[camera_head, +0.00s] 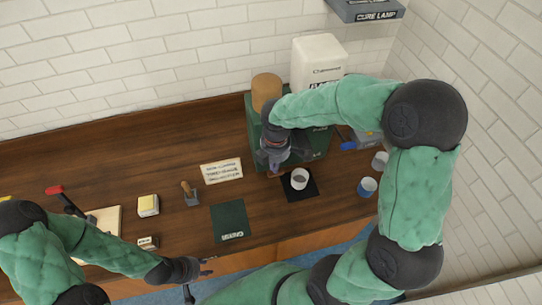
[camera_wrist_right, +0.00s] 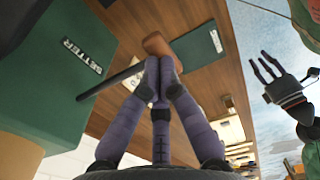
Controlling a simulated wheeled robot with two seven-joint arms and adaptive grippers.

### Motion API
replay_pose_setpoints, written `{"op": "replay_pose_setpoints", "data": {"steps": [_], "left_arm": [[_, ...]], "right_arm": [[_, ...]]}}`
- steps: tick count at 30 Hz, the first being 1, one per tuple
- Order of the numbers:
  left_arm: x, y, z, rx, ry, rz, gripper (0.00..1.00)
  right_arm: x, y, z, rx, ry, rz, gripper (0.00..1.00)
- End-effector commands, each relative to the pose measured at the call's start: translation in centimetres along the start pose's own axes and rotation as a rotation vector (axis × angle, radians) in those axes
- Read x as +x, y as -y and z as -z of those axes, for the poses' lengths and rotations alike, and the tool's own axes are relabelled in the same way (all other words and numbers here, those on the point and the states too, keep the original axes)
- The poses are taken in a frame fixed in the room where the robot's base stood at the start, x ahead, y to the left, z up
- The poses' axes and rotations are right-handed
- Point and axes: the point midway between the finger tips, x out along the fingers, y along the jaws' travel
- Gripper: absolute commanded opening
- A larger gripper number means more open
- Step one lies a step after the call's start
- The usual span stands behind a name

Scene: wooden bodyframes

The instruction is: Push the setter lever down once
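The setter, a dark green box labelled SETTER (camera_wrist_right: 55,85), fills the left of the right wrist view. In the head view the setter (camera_head: 319,160) stands at the back, partly behind my right arm. Its lever, a dark rod (camera_wrist_right: 108,84) with a brown handle (camera_wrist_right: 157,43), sticks out past my right fingertips. My right gripper (camera_wrist_right: 160,68) has its fingertips together, right at the handle; I cannot tell whether they touch it. In the head view my right gripper (camera_head: 272,162) is in front of the setter. My left gripper (camera_head: 208,266) is open and empty near the front edge.
A cup (camera_head: 300,179) stands on a black mat right of my right gripper. A blue cup (camera_head: 367,187) and a grey cup (camera_head: 380,160) stand further right.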

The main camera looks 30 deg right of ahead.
Motion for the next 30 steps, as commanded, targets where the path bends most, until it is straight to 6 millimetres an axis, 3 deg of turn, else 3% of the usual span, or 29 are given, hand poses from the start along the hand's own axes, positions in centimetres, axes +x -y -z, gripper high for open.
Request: {"op": "replay_pose_setpoints", "data": {"steps": [17, 30], "left_arm": [[-3.1, -1.1, -0.1, 0.000, 0.000, 0.000, 0.34], [-3.2, -1.1, -0.1, 0.000, 0.000, 0.000, 0.34]], "right_arm": [[-4.2, 0.0, 0.0, 0.000, 0.000, 0.000, 0.00], [-4.2, 0.0, 0.0, 0.000, 0.000, 0.000, 0.00]]}}
